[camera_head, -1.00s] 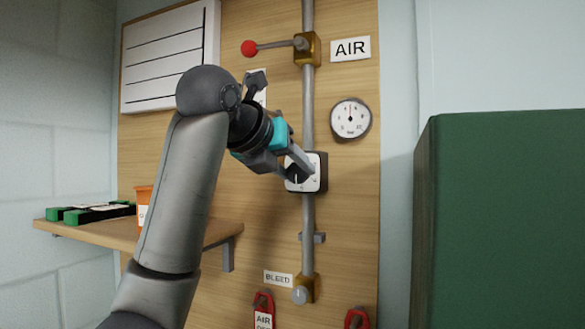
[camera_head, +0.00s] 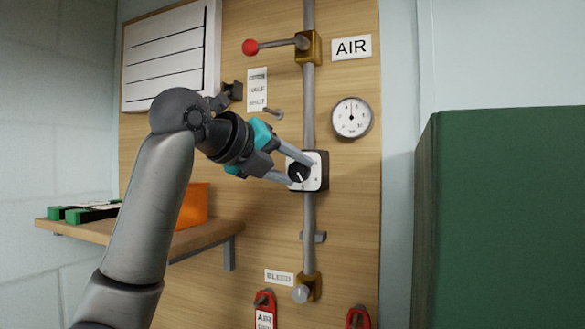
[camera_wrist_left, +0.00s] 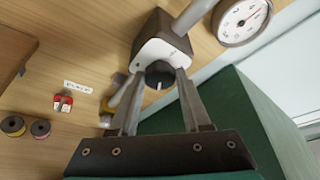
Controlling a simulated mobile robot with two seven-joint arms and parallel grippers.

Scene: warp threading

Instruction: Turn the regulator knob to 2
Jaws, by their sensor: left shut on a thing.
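The regulator (camera_head: 316,171) is a box with a white face on the vertical grey pipe, and it also shows in the left wrist view (camera_wrist_left: 165,48). Its round black knob (camera_head: 299,173) carries a white pointer line, and the knob shows in the left wrist view (camera_wrist_left: 159,74) too. My left gripper (camera_head: 291,170) reaches in from the left with one finger above and one below the knob, shut on it. In the left wrist view the fingertips (camera_wrist_left: 160,76) sit on both sides of the knob. The dial numbers are too small to read. My right gripper is not in view.
A round gauge (camera_head: 351,118) hangs right of the pipe. A red-ended lever (camera_head: 250,47) is above and a bleed valve (camera_head: 302,293) below. A shelf (camera_head: 190,240) with an orange bin (camera_head: 195,205) is at left. A large green box (camera_head: 500,215) stands at right.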

